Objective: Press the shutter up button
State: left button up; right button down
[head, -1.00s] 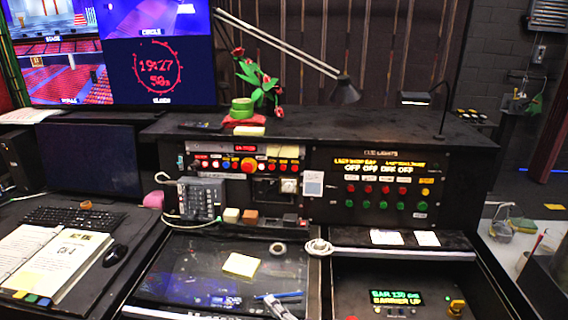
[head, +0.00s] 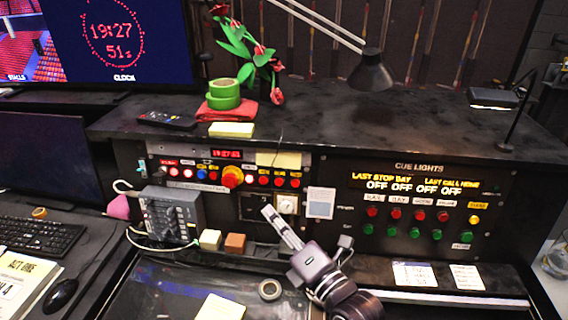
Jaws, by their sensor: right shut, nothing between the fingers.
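No label that reads shutter up is legible in the head view. The left panel on the console has a row of small buttons (head: 264,180), in red, white, blue and amber, with labels too small to read. A larger orange-red knob (head: 232,177) sits among them. My right gripper (head: 271,215) is shut and empty. It comes up from the bottom, with its fingers pointing up and left, in front of the lower part of this panel and below the button row. It hides part of the panel face. My left gripper is not in view.
The cue lights panel (head: 418,210) with red and green buttons is to the right. A grey phone-like unit (head: 172,214), small blocks (head: 235,243) and a tape roll (head: 270,289) are at left and below. A desk lamp (head: 371,72) and flower (head: 247,55) stand on top.

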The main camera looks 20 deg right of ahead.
aim_at(279, 182)
pick_arm(q)
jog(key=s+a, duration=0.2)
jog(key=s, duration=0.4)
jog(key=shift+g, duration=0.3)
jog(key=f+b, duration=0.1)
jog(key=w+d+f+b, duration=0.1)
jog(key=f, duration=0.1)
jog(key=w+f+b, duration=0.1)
jog(key=b, duration=0.1)
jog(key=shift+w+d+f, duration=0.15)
pick_arm(e)
jog(key=w+d, duration=0.1)
jog(key=w, duration=0.1)
jog(key=w+d, duration=0.1)
jog(key=w, duration=0.2)
jog(key=w+d, duration=0.1)
jog(key=w, duration=0.1)
jog(key=shift+w+d+f, duration=0.1)
jog(key=shift+w, duration=0.3)
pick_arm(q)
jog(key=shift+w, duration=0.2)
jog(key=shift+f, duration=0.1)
pick_arm(e)
jog(key=shift+w+d, duration=0.15)
jog(key=shift+w, duration=0.25)
